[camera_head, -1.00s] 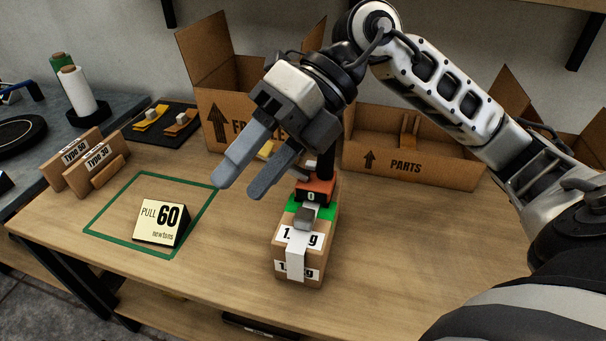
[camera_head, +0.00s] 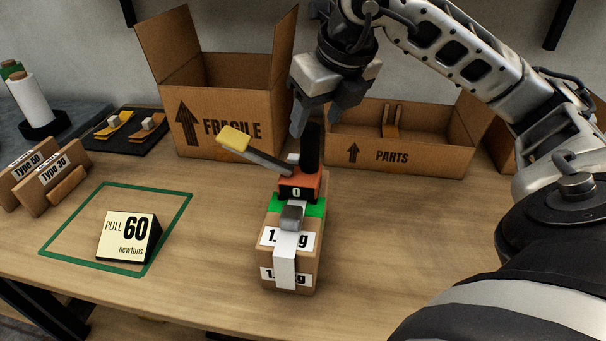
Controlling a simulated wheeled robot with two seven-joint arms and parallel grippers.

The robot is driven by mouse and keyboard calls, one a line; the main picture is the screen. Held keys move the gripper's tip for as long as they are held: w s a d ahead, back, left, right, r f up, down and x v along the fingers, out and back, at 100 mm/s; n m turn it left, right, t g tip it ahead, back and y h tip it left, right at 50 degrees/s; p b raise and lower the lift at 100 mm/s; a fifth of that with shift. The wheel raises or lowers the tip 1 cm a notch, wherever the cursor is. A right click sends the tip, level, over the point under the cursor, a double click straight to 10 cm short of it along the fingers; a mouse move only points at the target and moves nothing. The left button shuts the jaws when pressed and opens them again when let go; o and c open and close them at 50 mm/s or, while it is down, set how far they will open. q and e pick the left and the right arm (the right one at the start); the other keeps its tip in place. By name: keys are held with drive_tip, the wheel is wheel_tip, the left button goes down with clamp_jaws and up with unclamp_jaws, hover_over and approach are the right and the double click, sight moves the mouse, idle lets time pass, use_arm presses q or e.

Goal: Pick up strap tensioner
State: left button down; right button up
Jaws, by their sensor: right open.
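The strap tensioner (camera_head: 299,187) has an orange body with a "0" display, a black upright grip and a grey lever with a yellow end reaching to the left. It sits on top of a strapped cardboard package (camera_head: 313,262) with a green patch and a white strap. My right gripper (camera_head: 299,130) is open and points down, above and just behind the tensioner's black grip. It holds nothing; whether a finger touches the grip I cannot tell. My left gripper is not in view.
A "FRAGILE" box (camera_head: 222,129) and a "PARTS" box (camera_head: 435,152) stand behind. A "PULL 60 newtons" sign (camera_head: 129,236) stands inside a green outline at left. Type 50 and Type 30 blocks (camera_head: 50,178) are at far left.

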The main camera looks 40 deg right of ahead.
sight(310, 126)
drive_tip(key=x, duration=0.5)
drive_tip(key=shift+w+f, duration=0.2)
drive_tip(key=shift+w, duration=0.25)
drive_tip(key=shift+c, duration=0.3)
drive_tip(key=shift+r, duration=0.1)
clamp_jaws()
